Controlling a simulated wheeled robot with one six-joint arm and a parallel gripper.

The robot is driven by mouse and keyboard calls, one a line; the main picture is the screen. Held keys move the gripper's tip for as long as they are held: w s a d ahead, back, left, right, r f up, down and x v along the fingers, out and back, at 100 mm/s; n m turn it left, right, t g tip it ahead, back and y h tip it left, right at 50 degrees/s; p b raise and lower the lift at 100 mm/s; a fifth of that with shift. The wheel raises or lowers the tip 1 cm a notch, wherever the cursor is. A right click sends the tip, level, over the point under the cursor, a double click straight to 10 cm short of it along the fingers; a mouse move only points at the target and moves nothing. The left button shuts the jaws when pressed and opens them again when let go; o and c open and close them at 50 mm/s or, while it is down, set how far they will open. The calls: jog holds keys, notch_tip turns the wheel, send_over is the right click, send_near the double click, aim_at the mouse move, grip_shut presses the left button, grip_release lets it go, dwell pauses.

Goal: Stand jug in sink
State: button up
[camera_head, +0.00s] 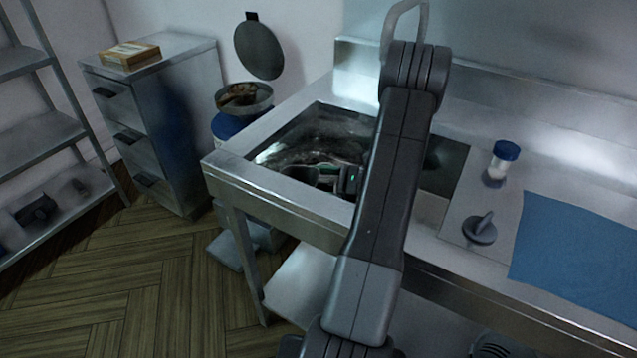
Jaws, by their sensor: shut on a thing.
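The sink (236,160) is a steel basin set into the counter, dark inside, with my arm crossing in front of its middle. My gripper (337,178) is down inside the basin opening, partly hidden by my arm and the shadow. It is shut on a dark, dim shape that appears to be the jug (322,173). Whether the jug touches the basin floor, and whether it is upright, I cannot tell.
A blue-lidded jar (502,160), a grey knobbed lid (480,228) and a blue cloth (575,255) are on the counter right of the sink. A tap (405,8) rises behind. A bin with an open lid (258,46) stands left, beside a drawer cabinet (195,85).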

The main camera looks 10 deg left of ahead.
jog(key=shift+f, duration=0.15)
jog(key=o, duration=1.3)
jog(key=shift+r, duration=0.3)
jog(key=d, duration=0.7)
jog(key=shift+d, duration=0.25)
